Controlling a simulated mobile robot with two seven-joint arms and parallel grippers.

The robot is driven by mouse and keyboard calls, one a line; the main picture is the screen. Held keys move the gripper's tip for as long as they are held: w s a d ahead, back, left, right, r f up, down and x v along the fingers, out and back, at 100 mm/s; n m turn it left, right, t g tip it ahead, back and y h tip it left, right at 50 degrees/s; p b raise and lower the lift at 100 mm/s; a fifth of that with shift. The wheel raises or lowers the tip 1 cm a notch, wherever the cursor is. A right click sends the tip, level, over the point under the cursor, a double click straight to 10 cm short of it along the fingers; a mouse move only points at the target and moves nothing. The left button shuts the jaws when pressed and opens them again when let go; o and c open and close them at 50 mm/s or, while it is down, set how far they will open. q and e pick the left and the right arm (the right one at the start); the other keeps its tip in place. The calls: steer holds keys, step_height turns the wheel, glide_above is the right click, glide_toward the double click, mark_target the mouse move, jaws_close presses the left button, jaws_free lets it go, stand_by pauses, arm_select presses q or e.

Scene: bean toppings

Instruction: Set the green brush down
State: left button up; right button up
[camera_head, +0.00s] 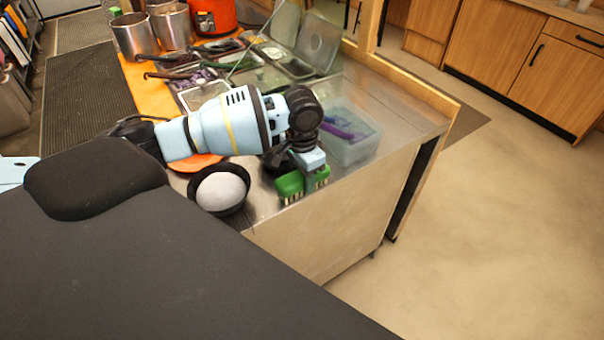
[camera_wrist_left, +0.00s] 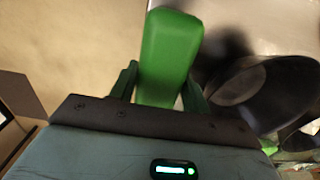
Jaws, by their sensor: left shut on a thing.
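The green brush (camera_head: 289,185) is in my left gripper (camera_head: 309,177), near the front edge of the steel counter in the head view. Its pale bristles point down. In the left wrist view the green brush (camera_wrist_left: 168,50) is a smooth green block between the two fingers of my left gripper (camera_wrist_left: 160,88), which are shut on it. I cannot tell whether the bristles touch the counter. My right gripper is not in view.
A black bowl (camera_head: 204,201) with a white rounded content stands left of the brush. A clear bin (camera_head: 354,152) with a purple item is behind it on the right. Trays and metal pots (camera_head: 132,37) fill the far counter. The counter's right corner (camera_head: 410,115) is clear.

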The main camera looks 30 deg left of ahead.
arm_select(q)
steer(key=o, duration=0.7)
steer(key=shift+o, duration=0.3)
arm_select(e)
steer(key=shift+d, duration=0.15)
arm_select(q)
step_height(320, 180, up, 11)
steer(key=p, duration=0.1)
steer(key=shift+r, duration=0.65)
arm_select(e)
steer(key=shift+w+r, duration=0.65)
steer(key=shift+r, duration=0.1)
